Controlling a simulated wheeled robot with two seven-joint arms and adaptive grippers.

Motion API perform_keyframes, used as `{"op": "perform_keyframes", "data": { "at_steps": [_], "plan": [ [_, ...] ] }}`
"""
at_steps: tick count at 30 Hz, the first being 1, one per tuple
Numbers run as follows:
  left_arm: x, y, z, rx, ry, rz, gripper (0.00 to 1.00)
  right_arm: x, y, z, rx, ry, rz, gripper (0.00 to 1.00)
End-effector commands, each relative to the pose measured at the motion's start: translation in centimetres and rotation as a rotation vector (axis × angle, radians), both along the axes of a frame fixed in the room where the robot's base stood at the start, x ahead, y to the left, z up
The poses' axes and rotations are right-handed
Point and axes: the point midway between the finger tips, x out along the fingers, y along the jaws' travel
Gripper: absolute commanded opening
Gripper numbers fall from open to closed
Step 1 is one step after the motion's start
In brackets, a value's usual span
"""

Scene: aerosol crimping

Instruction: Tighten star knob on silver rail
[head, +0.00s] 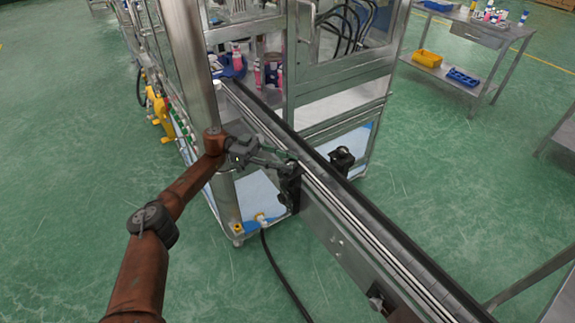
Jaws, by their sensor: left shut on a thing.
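The silver rail (351,227) of the conveyor runs from the machine's frame down to the lower right. A black knob-and-bracket assembly (290,190) sits on the rail's near side. My left gripper (286,161) reaches in from the left, at the top of this assembly, with its fingers against the rail's near side. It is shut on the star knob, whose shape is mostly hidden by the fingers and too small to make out. A second black knob (342,159) stands on the far side of the conveyor. My right gripper is out of view.
The machine's metal frame post (196,60) rises close beside my left arm. Pink-topped cans (257,75) stand inside the machine. A black cable (280,277) hangs to the floor. A steel table (478,32) with yellow and blue trays stands at upper right. Green floor is open at left.

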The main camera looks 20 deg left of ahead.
Motion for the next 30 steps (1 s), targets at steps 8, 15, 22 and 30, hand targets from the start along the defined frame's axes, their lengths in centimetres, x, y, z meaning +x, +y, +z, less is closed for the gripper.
{"op": "perform_keyframes", "data": {
  "at_steps": [8,15,22,30],
  "plan": [
    [-0.24,-0.30,-0.33,0.005,0.003,-0.019,0.05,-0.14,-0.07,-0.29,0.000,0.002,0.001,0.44],
    [-0.27,-0.31,-0.35,0.005,0.003,-0.019,0.31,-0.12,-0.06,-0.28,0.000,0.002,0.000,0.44],
    [-0.18,-0.11,-0.21,0.003,0.001,-0.013,0.47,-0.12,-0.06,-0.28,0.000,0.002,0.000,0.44],
    [-0.09,0.01,-0.10,0.002,0.000,-0.011,0.47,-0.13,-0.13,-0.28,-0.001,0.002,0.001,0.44]
  ]
}}
